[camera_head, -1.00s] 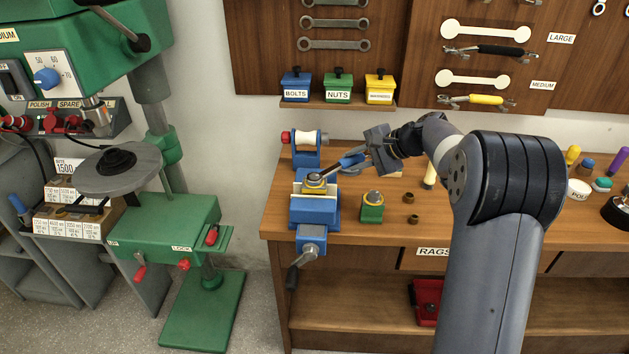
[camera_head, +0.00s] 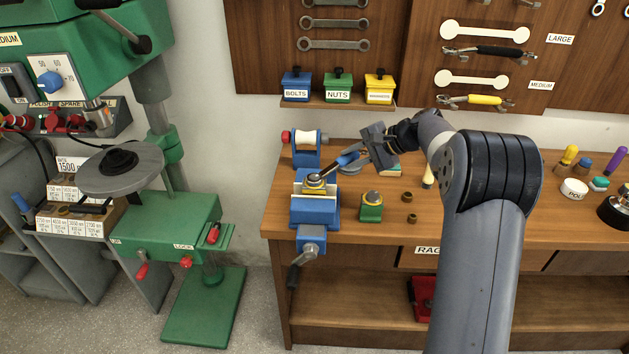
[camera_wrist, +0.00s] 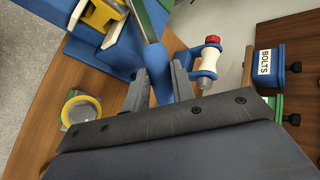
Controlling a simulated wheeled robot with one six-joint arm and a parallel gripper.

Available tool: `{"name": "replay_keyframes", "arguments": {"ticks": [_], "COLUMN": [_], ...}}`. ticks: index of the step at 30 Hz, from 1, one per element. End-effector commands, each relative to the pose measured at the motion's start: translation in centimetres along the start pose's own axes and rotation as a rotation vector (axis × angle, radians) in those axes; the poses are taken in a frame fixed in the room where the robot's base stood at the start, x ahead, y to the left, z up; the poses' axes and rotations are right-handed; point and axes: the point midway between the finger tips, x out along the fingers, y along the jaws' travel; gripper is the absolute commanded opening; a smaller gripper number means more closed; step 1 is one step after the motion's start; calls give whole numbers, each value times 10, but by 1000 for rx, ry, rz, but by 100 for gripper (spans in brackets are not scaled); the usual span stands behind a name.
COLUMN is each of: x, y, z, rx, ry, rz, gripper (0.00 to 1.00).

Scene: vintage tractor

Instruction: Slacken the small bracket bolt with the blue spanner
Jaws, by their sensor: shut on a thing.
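My gripper (camera_head: 369,150) is shut on the blue handle of the spanner (camera_head: 347,158), above the bench. The spanner slopes down to the left, and its grey end reaches the brass-coloured piece (camera_head: 314,186) held at the top of the blue vice (camera_head: 315,213). The small bolt is hidden or too small to make out, so I cannot tell whether the spanner's end sits around it. In the wrist view the blue handle (camera_wrist: 159,80) is between my fingers. The vice (camera_wrist: 58,28) is at the upper left there, and the spanner's working end is out of clear view.
A green block with a brass top (camera_head: 371,206) stands right of the vice, with small brass nuts (camera_head: 408,208) beside it. A blue stand with a white roller (camera_head: 306,148) is behind the vice. Bins (camera_head: 337,88) hang above. A green drill press (camera_head: 165,230) stands left.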

Motion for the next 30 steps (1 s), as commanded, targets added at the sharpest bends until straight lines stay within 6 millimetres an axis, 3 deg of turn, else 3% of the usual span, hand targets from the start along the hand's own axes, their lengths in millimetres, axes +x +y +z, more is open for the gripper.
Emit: {"name": "replay_keyframes", "arguments": {"ticks": [30], "x": [-4], "y": [4], "z": [4], "rx": [37], "ry": [48], "rz": [-15], "gripper": [0]}}
